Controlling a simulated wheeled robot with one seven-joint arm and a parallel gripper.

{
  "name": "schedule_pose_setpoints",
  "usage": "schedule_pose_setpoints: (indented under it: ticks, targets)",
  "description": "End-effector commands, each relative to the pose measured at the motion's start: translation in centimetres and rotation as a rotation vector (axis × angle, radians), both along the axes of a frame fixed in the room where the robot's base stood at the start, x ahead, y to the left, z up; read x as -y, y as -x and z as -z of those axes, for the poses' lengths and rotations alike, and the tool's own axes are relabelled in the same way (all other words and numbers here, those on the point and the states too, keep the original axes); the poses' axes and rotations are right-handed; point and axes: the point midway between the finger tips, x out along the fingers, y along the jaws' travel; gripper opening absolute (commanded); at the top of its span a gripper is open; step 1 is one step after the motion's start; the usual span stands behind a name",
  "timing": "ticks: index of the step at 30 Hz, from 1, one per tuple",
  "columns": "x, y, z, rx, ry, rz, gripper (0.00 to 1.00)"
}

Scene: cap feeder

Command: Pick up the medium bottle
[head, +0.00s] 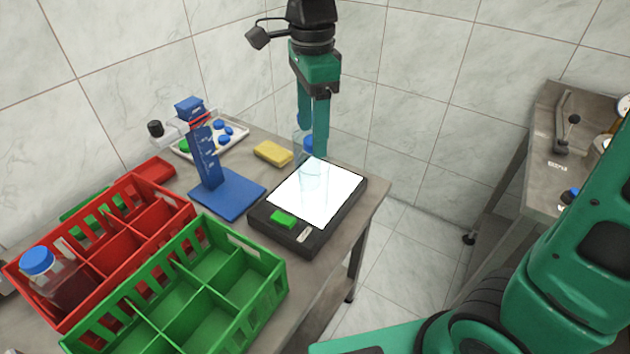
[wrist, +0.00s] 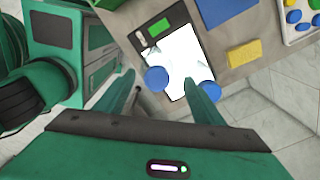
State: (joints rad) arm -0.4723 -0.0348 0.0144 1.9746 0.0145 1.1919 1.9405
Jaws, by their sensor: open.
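Two clear bottles with blue caps stand close together at the lit plate. The nearer bottle (head: 311,174) is on the back part of the plate, its cap partly behind a finger. Only a bit of the farther one (head: 298,119) shows, behind my gripper. The wrist view shows one blue cap (wrist: 156,79) between my fingertips and another blue cap (wrist: 208,88) just outside the right finger. My gripper (head: 313,140) is open and points down over them. I cannot tell which is the medium bottle.
The black lightbox (head: 285,235) with a green button lies near the table edge. A blue stand (head: 210,170), a yellow sponge (head: 273,153) and a tray of caps (head: 185,153) are left of it. Red crate (head: 170,185) and green crate (head: 262,262) fill the front left.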

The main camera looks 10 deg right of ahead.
Motion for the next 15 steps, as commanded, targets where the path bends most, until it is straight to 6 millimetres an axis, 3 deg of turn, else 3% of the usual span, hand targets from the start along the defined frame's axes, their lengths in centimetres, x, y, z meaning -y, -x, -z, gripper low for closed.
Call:
schedule_pose_setpoints:
  ticks: [8, 15]
  targets:
    - [0.1, 0.1, 2.0, 0.0, 0.0, -0.001, 0.62]
    - [0.3, 0.4, 5.3, -0.001, 0.0, -0.001, 0.62]
